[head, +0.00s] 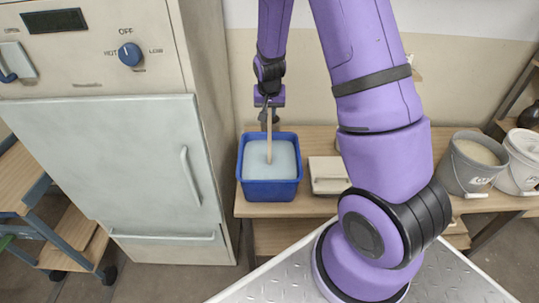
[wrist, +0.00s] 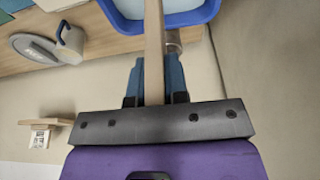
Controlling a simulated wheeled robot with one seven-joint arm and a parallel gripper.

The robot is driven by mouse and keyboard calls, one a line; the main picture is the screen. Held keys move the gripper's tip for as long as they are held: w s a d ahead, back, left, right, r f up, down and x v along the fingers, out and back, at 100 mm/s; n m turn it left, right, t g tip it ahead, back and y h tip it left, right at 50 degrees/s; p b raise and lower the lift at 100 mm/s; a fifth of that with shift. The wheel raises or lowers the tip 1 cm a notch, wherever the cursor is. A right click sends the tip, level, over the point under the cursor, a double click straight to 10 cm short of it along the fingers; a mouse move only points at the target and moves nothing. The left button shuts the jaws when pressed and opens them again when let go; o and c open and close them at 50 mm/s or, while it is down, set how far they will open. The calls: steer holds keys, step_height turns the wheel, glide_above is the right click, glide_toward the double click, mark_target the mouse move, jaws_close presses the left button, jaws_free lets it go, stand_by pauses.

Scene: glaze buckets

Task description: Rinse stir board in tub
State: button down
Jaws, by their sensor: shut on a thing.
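The stir board (head: 269,135) is a narrow light-wood stick. It stands nearly upright, with its lower end in the pale water of the blue tub (head: 270,190), so that end is hidden. My gripper (head: 269,117) is above the tub and shut on the upper part of the board. In the wrist view the board (wrist: 154,40) runs between the two blue fingers of my gripper (wrist: 156,78) toward the tub (wrist: 204,14), whose blue rim shows at the top.
The tub stands on a wooden bench (head: 245,211). A pale lidded box (head: 327,176) sits right of it. A grey bucket (head: 470,163) and a white bucket (head: 523,160) stand farther right. A large kiln cabinet (head: 120,160) rises close on the left.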

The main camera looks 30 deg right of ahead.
steer(key=shift+r, duration=5.45)
